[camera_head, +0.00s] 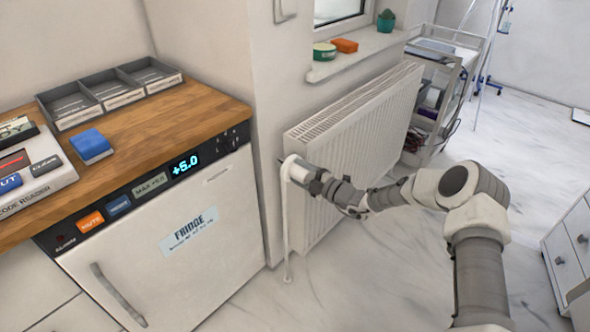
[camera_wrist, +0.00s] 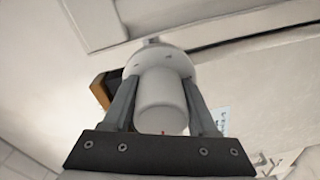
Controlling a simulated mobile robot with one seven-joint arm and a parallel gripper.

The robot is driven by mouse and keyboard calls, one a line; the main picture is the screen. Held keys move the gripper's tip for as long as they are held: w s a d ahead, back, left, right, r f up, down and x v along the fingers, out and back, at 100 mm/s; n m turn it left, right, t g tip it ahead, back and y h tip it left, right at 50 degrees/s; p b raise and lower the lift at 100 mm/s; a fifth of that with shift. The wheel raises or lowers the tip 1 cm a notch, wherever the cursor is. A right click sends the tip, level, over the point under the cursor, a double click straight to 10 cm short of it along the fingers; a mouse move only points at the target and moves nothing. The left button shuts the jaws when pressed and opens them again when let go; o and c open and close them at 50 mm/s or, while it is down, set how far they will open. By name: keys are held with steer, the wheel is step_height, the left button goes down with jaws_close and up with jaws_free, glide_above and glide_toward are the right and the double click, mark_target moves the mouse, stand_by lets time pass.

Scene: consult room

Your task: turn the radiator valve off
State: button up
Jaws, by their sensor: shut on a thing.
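The white radiator (camera_head: 350,150) stands against the wall below the window sill. Its white valve (camera_head: 290,168) is at the radiator's near left end, on top of a thin vertical pipe (camera_head: 287,235). My gripper (camera_head: 305,175) is at the valve. In the wrist view the white cylindrical valve head (camera_wrist: 162,103) sits between the two fingers of my gripper (camera_wrist: 163,105), which are shut on it from both sides. A wider white collar lies beyond the head. The head camera view of the valve is partly hidden by my gripper.
A fridge (camera_head: 190,245) under a wooden counter (camera_head: 190,108) stands to the left of the valve. The sill (camera_head: 355,54) above holds a green tin, an orange block and a small plant. The floor in front is clear.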

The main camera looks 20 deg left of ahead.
steer(key=n+p, duration=0.1)
steer(key=n, duration=0.6)
steer(key=shift+r, duration=0.15)
steer(key=n, duration=0.3)
steer(key=n+p, duration=0.1)
steer(key=n, duration=0.2)
steer(key=shift+t+h, duration=0.4)
steer(key=n+p, duration=0.1)
steer(key=n, duration=0.6)
steer(key=shift+p, duration=0.4)
steer(key=n, duration=0.3)
steer(key=shift+n+t+p, duration=0.3)
steer(key=shift+t+p, duration=0.1)
steer(key=n, duration=0.3)
steer(key=shift+s+n+p, duration=0.1)
steer(key=shift+n+p, duration=0.2)
steer(key=shift+p, duration=0.05)
steer(key=n+p, duration=0.1)
steer(key=n, duration=1.2)
steer(key=shift+n+y+p, duration=0.3)
steer(key=shift+n+y, duration=0.1)
steer(key=n, duration=0.3)
steer(key=shift+n, duration=0.4)
steer(key=n, duration=0.3)
steer(key=shift+f+n+p, duration=0.2)
steer(key=shift+n+p, duration=0.1)
steer(key=shift+n, duration=0.1)
steer(key=n+g, duration=0.1)
steer(key=n, duration=0.5)
steer(key=shift+n+p, duration=0.4)
